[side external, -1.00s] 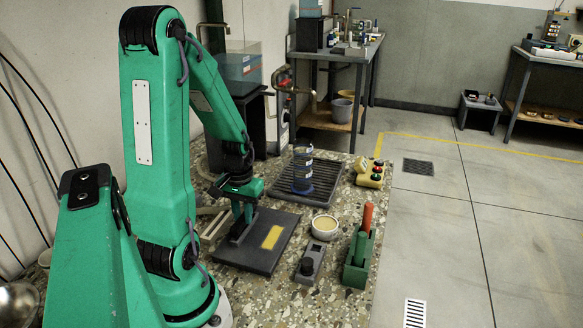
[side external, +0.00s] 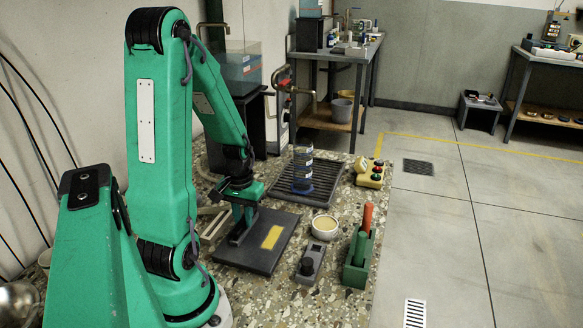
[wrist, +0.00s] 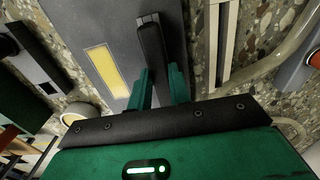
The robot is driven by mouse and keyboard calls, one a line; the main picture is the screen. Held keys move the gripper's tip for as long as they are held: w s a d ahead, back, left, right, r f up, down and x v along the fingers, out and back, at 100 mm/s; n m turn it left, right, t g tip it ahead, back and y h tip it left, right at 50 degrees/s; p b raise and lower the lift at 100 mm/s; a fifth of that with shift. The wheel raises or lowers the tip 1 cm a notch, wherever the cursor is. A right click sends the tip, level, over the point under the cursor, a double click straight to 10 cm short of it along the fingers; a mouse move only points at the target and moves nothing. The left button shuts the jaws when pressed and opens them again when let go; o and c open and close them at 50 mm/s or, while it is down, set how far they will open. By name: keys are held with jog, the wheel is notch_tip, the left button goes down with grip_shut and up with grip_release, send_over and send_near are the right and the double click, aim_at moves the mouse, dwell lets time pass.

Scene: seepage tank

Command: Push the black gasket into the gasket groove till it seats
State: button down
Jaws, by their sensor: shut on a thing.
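The black gasket (wrist: 152,45) is a dark bar between the two green fingers of my gripper (wrist: 158,88) in the wrist view. My gripper is shut on it. In the side external view my gripper (side external: 241,222) points down over the left part of a dark grey plate (side external: 252,259), with the gasket low at its fingertips. The plate carries a yellow rectangle (side external: 272,237) to the right of the gasket. The gasket groove cannot be made out clearly; the gasket and fingers cover that area. I cannot tell whether the gasket is inside it or just above it.
A ribbed black tray (side external: 322,196) holds a blue-and-grey cylinder (side external: 302,170) behind. Pale strips (side external: 213,223) lie left.

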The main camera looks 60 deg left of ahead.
aim_at(243, 220)
jog(key=c, duration=1.2)
grip_release()
jog(key=shift+r, duration=0.1)
jog(key=shift+r, duration=3.8)
jog(key=shift+w, duration=0.1)
grip_shut()
jog(key=shift+w+a+n, duration=0.1)
jog(key=shift+a+n, duration=0.05)
jog(key=shift+n, duration=0.65)
jog(key=shift+f, duration=0.15)
jog(key=shift+f, duration=2.8)
